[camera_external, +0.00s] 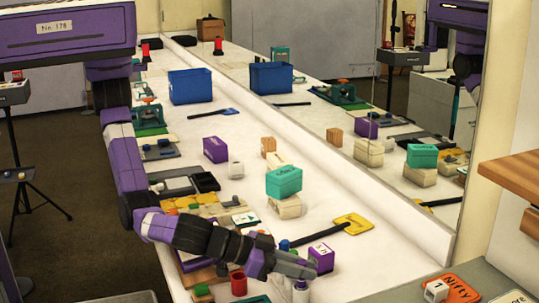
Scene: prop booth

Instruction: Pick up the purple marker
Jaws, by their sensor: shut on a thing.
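My gripper (305,268) is low over the near part of the white table, with its fingers pointing right. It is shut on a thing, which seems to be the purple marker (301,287). The marker is a small white and purple upright piece showing just below the fingertips, and the fingers partly hide it. I cannot tell whether its foot touches the table. A purple block (322,257) with white writing stands right behind the fingertips.
A red cup (239,283) stands left of my gripper. A yellow-headed tool with a black handle (352,224) lies behind. A teal box (284,181) sits on a beige one. A blue bin (190,86) is farther back. A mirror wall (400,192) bounds the right side.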

